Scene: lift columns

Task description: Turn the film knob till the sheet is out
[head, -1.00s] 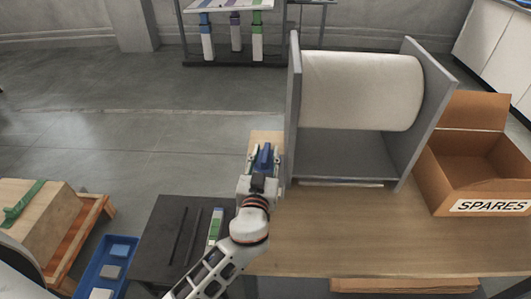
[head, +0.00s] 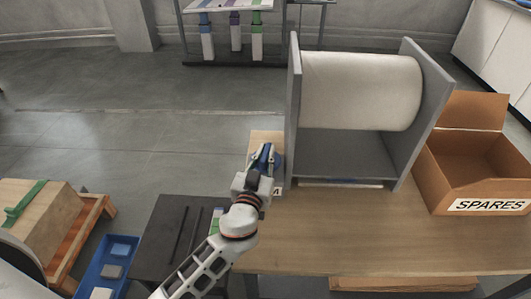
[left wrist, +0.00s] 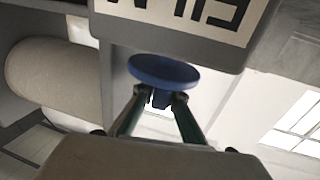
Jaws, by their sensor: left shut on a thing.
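The film knob (left wrist: 165,75) is a round blue disc on the side of the grey film stand, under an upside-down FILM label (left wrist: 195,12) in the left wrist view. My left gripper (head: 262,158) is at the left outer side of the stand (head: 293,115). In the left wrist view its two fingers (left wrist: 161,100) are shut on the knob's narrow stem behind the disc. A large off-white roll (head: 360,90) sits between the stand's side plates. A thin strip, pale with a bluish line (head: 340,182), shows at the stand's front bottom edge. My right gripper is out of view.
The stand is on a wooden table (head: 400,235), whose front part is clear. An open SPARES box (head: 490,206) is at the right. A dark low table (head: 160,245), a blue tray (head: 108,268) and a wooden crate (head: 45,215) are at the left.

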